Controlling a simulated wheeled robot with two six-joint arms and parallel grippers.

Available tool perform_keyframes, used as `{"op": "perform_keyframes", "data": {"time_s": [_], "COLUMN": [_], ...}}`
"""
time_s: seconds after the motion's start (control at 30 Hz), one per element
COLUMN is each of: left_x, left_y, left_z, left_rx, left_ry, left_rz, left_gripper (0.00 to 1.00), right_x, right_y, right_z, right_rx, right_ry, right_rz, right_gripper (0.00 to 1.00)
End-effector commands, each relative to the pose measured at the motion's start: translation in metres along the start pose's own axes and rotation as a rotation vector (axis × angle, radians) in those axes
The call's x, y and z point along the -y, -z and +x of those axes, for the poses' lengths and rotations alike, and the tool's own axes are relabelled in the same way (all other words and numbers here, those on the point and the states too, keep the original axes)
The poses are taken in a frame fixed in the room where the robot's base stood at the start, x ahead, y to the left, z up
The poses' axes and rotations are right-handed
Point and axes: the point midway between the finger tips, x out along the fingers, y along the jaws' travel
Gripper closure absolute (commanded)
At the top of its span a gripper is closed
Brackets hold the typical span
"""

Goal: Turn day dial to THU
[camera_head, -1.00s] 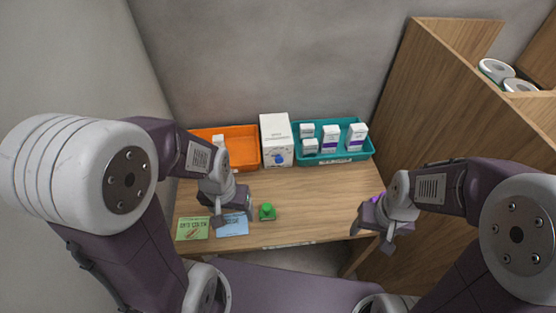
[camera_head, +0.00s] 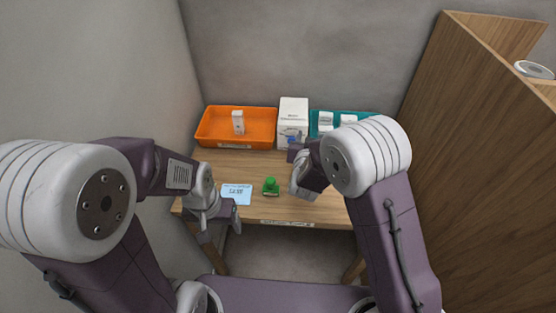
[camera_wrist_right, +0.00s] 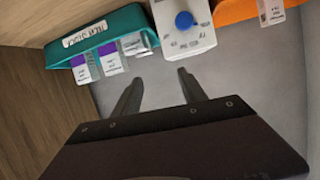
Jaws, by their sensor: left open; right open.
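A white box (camera_head: 293,110) stands at the back of the desk between two trays. Its blue day dial (camera_head: 291,134) is on the front. In the right wrist view the round blue dial (camera_wrist_right: 184,19) shows on the white face with small marks around it, too small to read. My right gripper (camera_head: 296,150) is in front of the box. In the right wrist view its fingers (camera_wrist_right: 157,86) are spread and empty, apart from the dial, which lies beyond the right-hand finger. My left gripper (camera_head: 226,216) is open and empty at the desk's front left.
An orange tray (camera_head: 210,139) with a small white box (camera_head: 238,122) stands left of the dial box. A teal tray (camera_wrist_right: 113,28) with several small boxes is on its other side. A green stamp-like object (camera_head: 271,186) and a blue card (camera_head: 236,192) lie in front. A wooden panel (camera_head: 470,150) rises at right.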

Motion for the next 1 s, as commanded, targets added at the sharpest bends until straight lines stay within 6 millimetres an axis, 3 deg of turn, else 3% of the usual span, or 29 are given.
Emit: {"op": "perform_keyframes", "data": {"time_s": [0.03,0.13,0.3,0.43,0.63,1.0], "left_x": [0.0,0.0,0.0,0.0,-0.001,-0.002], "left_y": [0.0,-0.001,0.0,0.001,0.004,0.013], "left_z": [0.009,0.013,0.012,0.001,-0.036,-0.119], "left_rx": [-0.001,-0.002,-0.002,-0.002,-0.002,-0.002], "left_ry": [0.0,0.0,0.0,0.0,0.0,0.0], "left_rz": [0.0,0.0,0.0,0.0,0.0,0.0], "left_gripper": [0.26,0.26,0.26,0.26,0.26,0.26], "right_x": [0.017,0.037,0.048,0.048,0.05,0.056], "right_y": [-0.027,-0.057,-0.061,-0.058,-0.056,-0.057], "right_z": [0.0,-0.006,-0.011,-0.003,0.035,0.068], "right_rx": [0.025,0.06,0.065,0.067,0.069,0.068], "right_ry": [0.03,0.071,0.093,0.091,0.089,0.092], "right_rz": [-0.028,-0.07,-0.082,-0.082,-0.081,-0.082], "right_gripper": [0.5,0.5,0.5,0.5,0.5,0.5]}}
